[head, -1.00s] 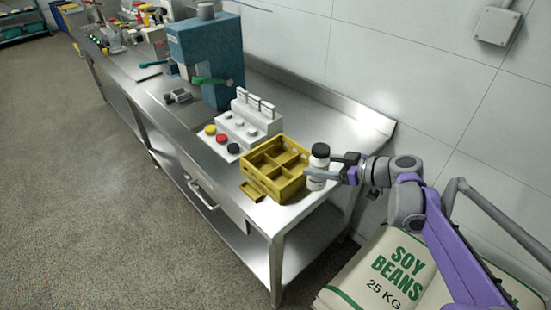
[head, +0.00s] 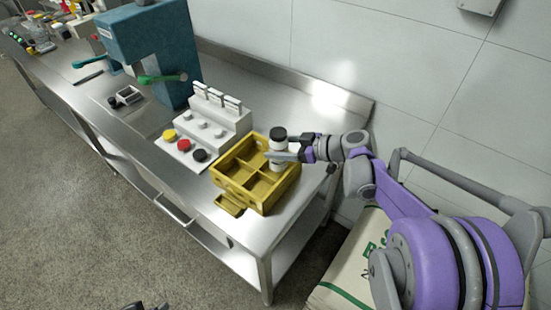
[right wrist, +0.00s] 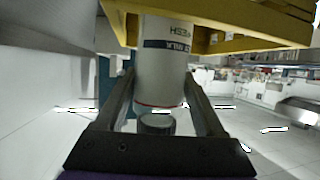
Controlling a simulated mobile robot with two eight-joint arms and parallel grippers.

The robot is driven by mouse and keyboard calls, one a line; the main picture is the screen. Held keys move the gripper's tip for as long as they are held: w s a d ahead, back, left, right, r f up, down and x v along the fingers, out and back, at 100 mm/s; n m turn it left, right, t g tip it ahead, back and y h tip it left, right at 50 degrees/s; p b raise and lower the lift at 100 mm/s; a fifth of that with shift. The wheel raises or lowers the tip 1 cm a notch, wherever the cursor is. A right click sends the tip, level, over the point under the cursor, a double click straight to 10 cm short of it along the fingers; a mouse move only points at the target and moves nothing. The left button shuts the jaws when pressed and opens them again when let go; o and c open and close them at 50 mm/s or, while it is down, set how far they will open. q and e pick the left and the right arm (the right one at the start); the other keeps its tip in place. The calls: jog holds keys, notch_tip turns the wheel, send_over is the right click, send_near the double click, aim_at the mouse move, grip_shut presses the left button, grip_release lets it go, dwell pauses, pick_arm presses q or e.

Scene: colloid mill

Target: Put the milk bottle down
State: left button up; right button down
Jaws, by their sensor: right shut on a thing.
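The white milk bottle (head: 277,144) with a black cap is upright at the back right corner of the yellow crate (head: 238,186). My right gripper (head: 277,156) is shut on the bottle from the right. In the right wrist view, which looks upside down, the bottle (right wrist: 163,70) is between the two fingers (right wrist: 163,98), with the crate (right wrist: 240,42) beside its lower part. I cannot tell whether its base touches the crate floor. The crate has several compartments, and those I can see into look empty. A small dark piece at the bottom edge may be my left gripper (head: 146,305).
The crate stands at the near end of the steel table (head: 205,222). Left of it is a white control block (head: 212,120) with yellow, red and black buttons. A teal machine (head: 150,50) with a green handle stands behind that. A soybean sack (head: 350,262) is below right.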

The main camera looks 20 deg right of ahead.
jog(key=shift+w+f, duration=0.1)
jog(key=shift+f, duration=1.9)
jog(key=shift+f+b, duration=0.1)
jog(key=shift+b, duration=0.2)
jog(key=shift+c, duration=1.4)
grip_release()
